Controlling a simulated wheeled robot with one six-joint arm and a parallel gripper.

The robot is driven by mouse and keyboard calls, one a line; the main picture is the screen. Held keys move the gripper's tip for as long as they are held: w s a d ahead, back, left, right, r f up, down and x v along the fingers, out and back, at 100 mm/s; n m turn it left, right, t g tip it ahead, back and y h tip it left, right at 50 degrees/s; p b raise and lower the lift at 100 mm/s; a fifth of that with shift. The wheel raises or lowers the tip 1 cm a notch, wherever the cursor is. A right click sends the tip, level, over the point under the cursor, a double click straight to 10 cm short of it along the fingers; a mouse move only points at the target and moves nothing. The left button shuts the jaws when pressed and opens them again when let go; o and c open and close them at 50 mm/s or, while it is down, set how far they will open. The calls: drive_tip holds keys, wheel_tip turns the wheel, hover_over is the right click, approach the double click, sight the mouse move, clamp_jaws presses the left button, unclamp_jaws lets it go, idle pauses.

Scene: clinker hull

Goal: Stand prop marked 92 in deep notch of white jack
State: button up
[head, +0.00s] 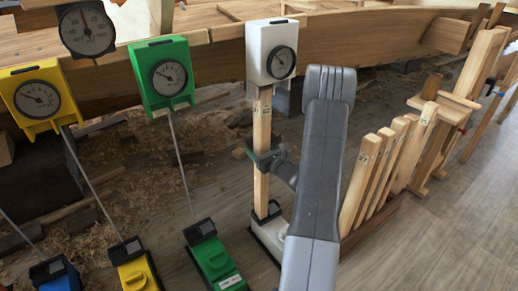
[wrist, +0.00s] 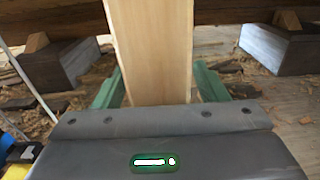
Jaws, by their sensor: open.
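A pale wooden prop (head: 262,125) stands nearly upright between the white jack (head: 268,237) at the floor and the white dial box (head: 272,52) on the hull above. Small dark writing shows near the prop's top, too small to read. Its foot is at the jack's dark upper part; which notch it sits in cannot be told. My gripper (head: 266,158) is around the prop at about mid-height, its green fingers open on either side. In the wrist view the prop (wrist: 153,45) runs up between the fingers, and its foot is hidden.
Green (head: 215,258) and yellow (head: 136,268) jacks with thin rods stand to the left, below dial boxes of the same colours. Several spare props (head: 372,180) lean in a rack to the right. The wooden hull (head: 345,42) runs across behind. Floor at lower right is clear.

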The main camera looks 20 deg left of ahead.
drive_tip(key=p+v, duration=0.3)
drive_tip(key=v, duration=1)
drive_tip(key=shift+d, duration=0.15)
drive_tip(key=shift+s, duration=0.1)
drive_tip(key=shift+b+v, duration=0.4)
drive_tip(key=shift+v, duration=2.1)
drive_tip(key=shift+s+d, duration=0.1)
